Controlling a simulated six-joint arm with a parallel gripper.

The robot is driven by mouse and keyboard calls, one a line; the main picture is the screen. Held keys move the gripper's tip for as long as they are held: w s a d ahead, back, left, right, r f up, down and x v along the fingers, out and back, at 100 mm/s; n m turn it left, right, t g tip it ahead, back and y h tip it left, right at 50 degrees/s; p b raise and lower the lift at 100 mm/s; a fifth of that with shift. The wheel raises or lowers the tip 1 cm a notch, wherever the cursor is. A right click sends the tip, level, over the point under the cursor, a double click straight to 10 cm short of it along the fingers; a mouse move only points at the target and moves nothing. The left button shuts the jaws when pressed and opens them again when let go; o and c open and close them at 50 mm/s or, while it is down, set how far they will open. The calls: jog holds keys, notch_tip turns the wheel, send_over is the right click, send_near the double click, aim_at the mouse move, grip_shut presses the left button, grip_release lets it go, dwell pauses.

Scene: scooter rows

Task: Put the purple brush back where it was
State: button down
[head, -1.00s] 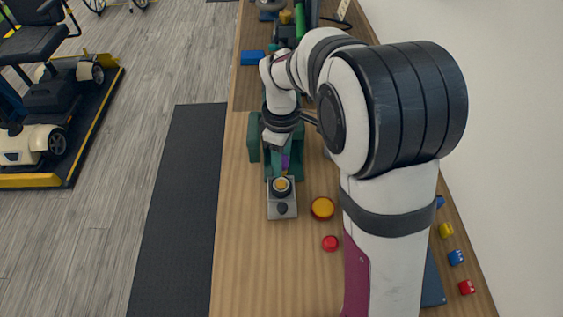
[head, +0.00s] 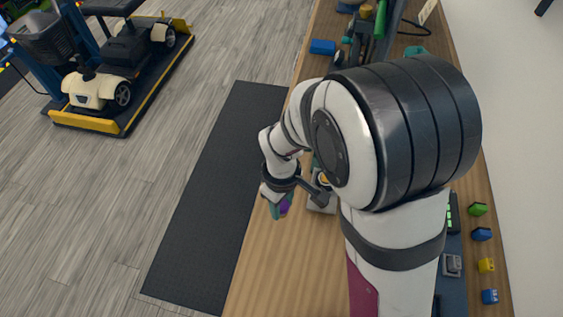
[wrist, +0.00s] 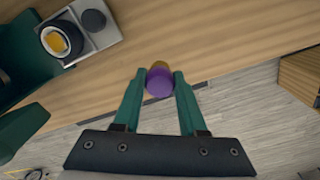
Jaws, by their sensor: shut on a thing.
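My gripper (head: 280,211) is shut on the purple brush (head: 286,206) in the head view, near the left edge of the wooden bench. In the wrist view the two green fingers (wrist: 159,78) hold the brush (wrist: 158,86) between their tips. I see it nearly end-on, with a purple end and a brown part beyond. My arm hides much of the bench in the head view, and no empty place for the brush can be made out.
A grey box (wrist: 98,40) with an amber knob and a dark knob stands on the bench (wrist: 190,45); it also shows partly in the head view (head: 322,204). Green blocks (wrist: 20,122) are beside it. Several small coloured blocks (head: 481,234) line the right edge. A dark mat (head: 200,210) lies on the floor.

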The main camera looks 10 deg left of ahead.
jog(key=shift+a+f, duration=0.95)
jog(key=shift+f, duration=1.65)
jog(key=shift+f, duration=0.1)
jog(key=shift+c, duration=2.3)
grip_release()
